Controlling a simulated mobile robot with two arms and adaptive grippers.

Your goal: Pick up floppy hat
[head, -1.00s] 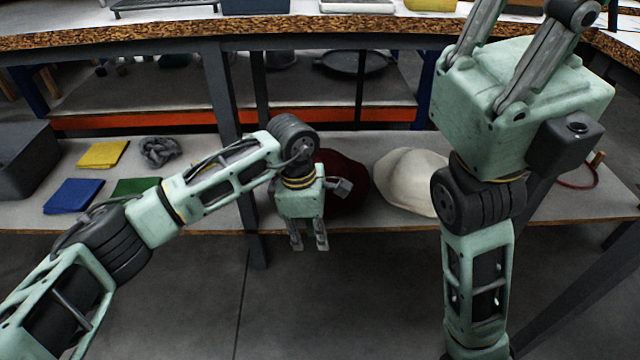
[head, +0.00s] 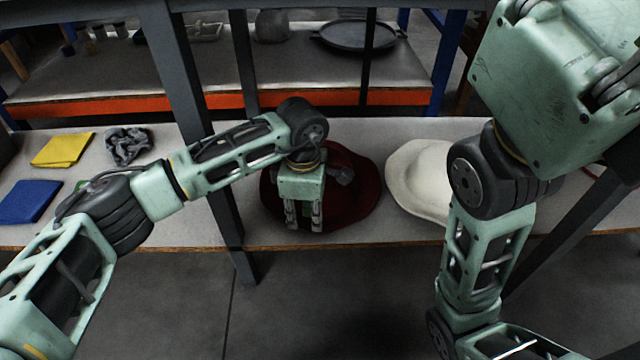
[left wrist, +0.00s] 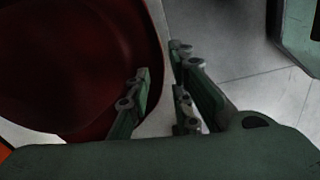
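A dark red hat (head: 345,195) with a wide brim lies on the lower shelf, partly hidden behind my left gripper. My left gripper (head: 304,222) points down in front of its near left part, fingers apart and empty. In the left wrist view the red hat (left wrist: 75,65) fills the left side. One finger of the left gripper (left wrist: 160,85) overlaps its rim, the other is outside it; contact cannot be told. A cream hat (head: 420,180) lies to the right, partly behind my right arm.
The lower shelf (head: 190,236) has a wooden front edge. A dark table post (head: 188,100) stands left of the red hat. Yellow cloth (head: 62,150), blue cloth (head: 28,202) and a crumpled grey cloth (head: 128,146) lie at left. The floor in front is clear.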

